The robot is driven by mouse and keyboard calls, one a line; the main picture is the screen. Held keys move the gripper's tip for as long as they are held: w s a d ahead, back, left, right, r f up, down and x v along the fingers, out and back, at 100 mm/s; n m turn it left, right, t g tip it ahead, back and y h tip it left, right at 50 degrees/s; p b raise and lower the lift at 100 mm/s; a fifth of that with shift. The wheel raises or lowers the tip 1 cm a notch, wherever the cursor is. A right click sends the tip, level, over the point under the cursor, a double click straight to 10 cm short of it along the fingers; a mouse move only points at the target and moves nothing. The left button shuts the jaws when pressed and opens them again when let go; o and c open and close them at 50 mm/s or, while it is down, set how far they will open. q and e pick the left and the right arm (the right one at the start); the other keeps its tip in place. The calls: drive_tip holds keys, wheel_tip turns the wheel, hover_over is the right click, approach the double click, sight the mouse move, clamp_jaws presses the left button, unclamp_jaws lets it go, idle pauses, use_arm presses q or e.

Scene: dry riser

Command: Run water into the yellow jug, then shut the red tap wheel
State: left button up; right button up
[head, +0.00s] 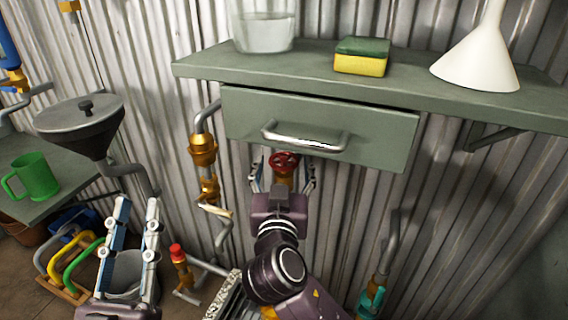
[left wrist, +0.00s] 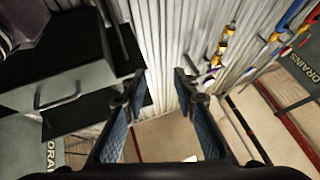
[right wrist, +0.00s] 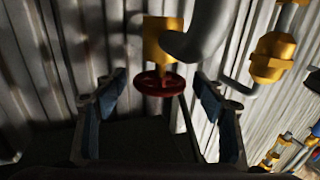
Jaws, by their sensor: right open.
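The red tap wheel (head: 284,161) sits on a brass fitting below the drawer. My right gripper (head: 284,178) is open with its fingers on either side of the wheel. In the right wrist view the wheel (right wrist: 157,84) lies between and beyond the open fingers (right wrist: 160,100); contact cannot be told. My left gripper (head: 138,206) is open and empty at the lower left, and its spread fingers show in the left wrist view (left wrist: 160,88). No clear yellow jug shows; a yellow handle-like loop (head: 62,262) stands low at the left.
A drawer (head: 370,135) under a shelf (head: 205,66) overhangs my right gripper. A sponge (head: 360,64), a funnel (head: 480,52) and a clear vessel (head: 264,32) stand on it. A green mug (head: 36,177), a dark hopper (head: 85,125) and a pale bucket (head: 124,268) are at the left.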

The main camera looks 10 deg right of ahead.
drive_tip(key=shift+w+d, duration=0.2)
drive_tip(key=shift+w, duration=0.4)
use_arm(q)
drive_tip(key=shift+s+r+t, duration=0.3)
drive_tip(key=shift+s+r, duration=0.05)
drive_tip(key=shift+r, duration=0.1)
use_arm(e)
drive_tip(key=c, duration=1.2)
drive_tip(key=shift+o, duration=0.2)
use_arm(q)
drive_tip(key=shift+w+f, duration=0.1)
drive_tip(key=shift+w, duration=0.05)
